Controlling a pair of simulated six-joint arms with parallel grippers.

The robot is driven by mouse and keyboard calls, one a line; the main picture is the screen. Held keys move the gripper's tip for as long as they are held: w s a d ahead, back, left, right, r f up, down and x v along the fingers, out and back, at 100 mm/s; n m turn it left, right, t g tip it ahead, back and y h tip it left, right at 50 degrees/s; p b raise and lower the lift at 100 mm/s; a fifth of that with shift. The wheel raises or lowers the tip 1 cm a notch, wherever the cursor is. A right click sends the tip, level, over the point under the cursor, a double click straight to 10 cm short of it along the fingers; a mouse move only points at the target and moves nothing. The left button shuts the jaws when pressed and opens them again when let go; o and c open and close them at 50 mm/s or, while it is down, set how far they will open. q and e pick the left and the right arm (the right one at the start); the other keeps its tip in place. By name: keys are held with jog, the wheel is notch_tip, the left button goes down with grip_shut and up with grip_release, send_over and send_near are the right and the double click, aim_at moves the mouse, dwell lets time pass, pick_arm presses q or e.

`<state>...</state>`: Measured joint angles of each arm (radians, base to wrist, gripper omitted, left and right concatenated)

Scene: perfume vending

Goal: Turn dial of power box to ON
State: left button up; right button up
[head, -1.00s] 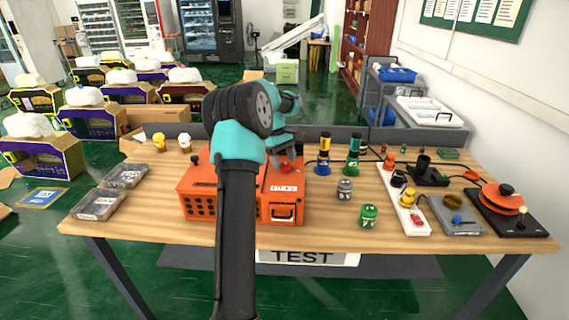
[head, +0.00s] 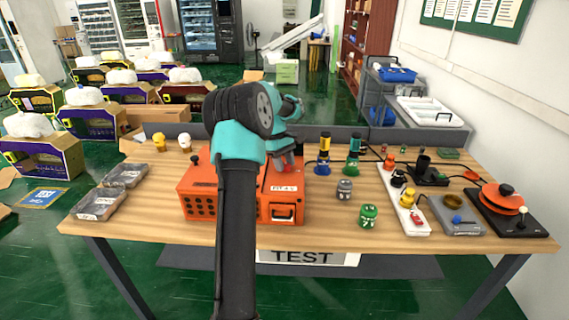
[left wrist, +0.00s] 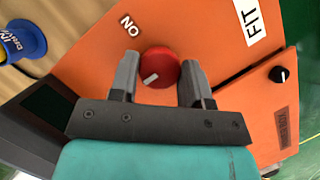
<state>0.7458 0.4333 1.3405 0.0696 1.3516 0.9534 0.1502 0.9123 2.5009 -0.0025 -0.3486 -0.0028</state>
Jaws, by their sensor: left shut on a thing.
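The orange power box (head: 205,190) sits on the wooden table. In the left wrist view its orange top (left wrist: 100,75) fills most of the picture. The round red dial (left wrist: 160,67) is between the fingers of my left gripper (left wrist: 158,80), which is shut on it. The dial's white mark sits toward its lower left in that view. The white ON label (left wrist: 130,25) appears upside down, above and left of the dial. In the head view my left arm hides part of the box. My right gripper is not in view.
Blue (head: 323,165) and green (head: 353,165) based bottles stand right of the box. A grey jar (head: 344,189) and a green jar (head: 368,215) are nearer the front.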

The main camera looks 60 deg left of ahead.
pick_arm(q)
jog(key=shift+m, duration=0.4)
jog(key=m+g, duration=0.1)
jog(key=m, duration=0.2)
jog(key=shift+w+m+g, duration=0.1)
jog(key=shift+m+g, duration=0.2)
jog(key=m+g, duration=0.1)
jog(key=m, duration=0.3)
jog(key=shift+w+m+g+y, duration=0.1)
jog(key=shift+m+g+y, duration=0.2)
jog(key=shift+g, duration=0.1)
jog(key=m+g+y, duration=0.1)
jog(key=m, duration=0.3)
jog(key=shift+d, duration=0.1)
jog(key=m+y, duration=0.1)
jog(key=m, duration=0.1)
jog(key=m+y, duration=0.1)
jog(key=m, duration=0.2)
jog(key=shift+d+g, duration=0.1)
jog(key=shift+g, duration=0.2)
jog(key=o, duration=0.9)
jog(key=shift+w, duration=0.1)
